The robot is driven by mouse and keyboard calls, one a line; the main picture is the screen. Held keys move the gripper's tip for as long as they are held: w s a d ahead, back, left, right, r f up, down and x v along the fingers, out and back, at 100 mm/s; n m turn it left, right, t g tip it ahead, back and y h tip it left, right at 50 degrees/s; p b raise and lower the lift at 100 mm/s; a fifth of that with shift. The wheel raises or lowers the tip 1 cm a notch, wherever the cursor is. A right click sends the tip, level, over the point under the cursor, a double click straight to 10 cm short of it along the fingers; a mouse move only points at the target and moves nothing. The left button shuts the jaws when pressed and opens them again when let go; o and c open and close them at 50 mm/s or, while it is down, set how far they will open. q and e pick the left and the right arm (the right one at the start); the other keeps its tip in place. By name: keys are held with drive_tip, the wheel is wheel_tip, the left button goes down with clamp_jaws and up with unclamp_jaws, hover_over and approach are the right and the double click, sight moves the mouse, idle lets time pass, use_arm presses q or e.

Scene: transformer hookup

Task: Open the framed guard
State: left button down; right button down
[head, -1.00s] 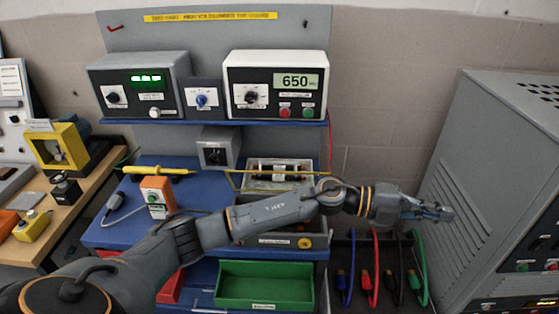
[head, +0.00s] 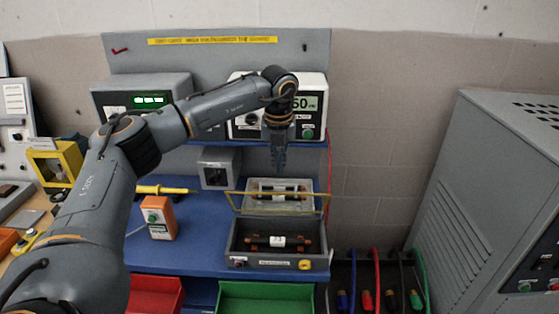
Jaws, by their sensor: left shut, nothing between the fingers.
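The grey open-topped box (head: 233,250) stands on the blue bench and holds a copper-ended part with a white label (head: 278,241). A thin yellow-framed guard (head: 238,193) stands raised at the box's back edge, leaning up and away from the opening. A second similar part (head: 292,187) on a pale grey surface shows through or behind the frame; I cannot tell which. My left gripper (head: 279,168) points down, shut and empty, in front of the right-hand meter and above the guard's top bar. It looks apart from the guard. My right gripper is not in view.
Red (head: 155,294) and green (head: 265,295) bins sit below. Coloured leads (head: 377,280) hang at right, beside a large grey cabinet (head: 480,190).

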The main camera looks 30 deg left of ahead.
sight(278, 198)
use_arm(q)
drive_tip(key=f, duration=0.2)
drive_tip(key=f+p, duration=0.1)
drive_tip(key=f, duration=0.2)
drive_tip(key=shift+w+a+f+p, duration=0.25)
drive_tip(key=shift+w+f+p, duration=0.05)
drive_tip(key=shift+p, duration=0.1)
drive_tip(key=shift+w+f, duration=0.1)
drive_tip(key=shift+f, duration=0.55)
